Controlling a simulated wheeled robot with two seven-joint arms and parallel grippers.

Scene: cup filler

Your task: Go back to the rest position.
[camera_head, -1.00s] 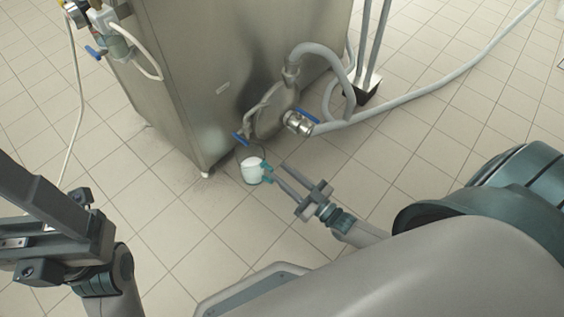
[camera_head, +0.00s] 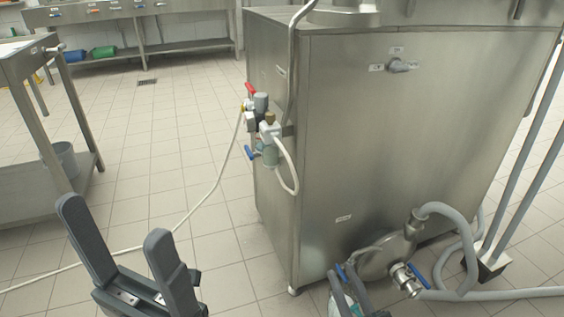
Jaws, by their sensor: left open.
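My left gripper (camera_head: 115,222) is at the lower left, its two dark grey fingers pointing up and spread apart. It is open, with nothing between the fingers.
The large steel machine (camera_head: 400,140) fills the centre and right. A valve assembly (camera_head: 265,135) with a pale hose projects from its left edge. A steel table (camera_head: 25,125) stands at left. A grey hose (camera_head: 455,225) curves at lower right. Tiled floor (camera_head: 165,165) lies open between table and machine.

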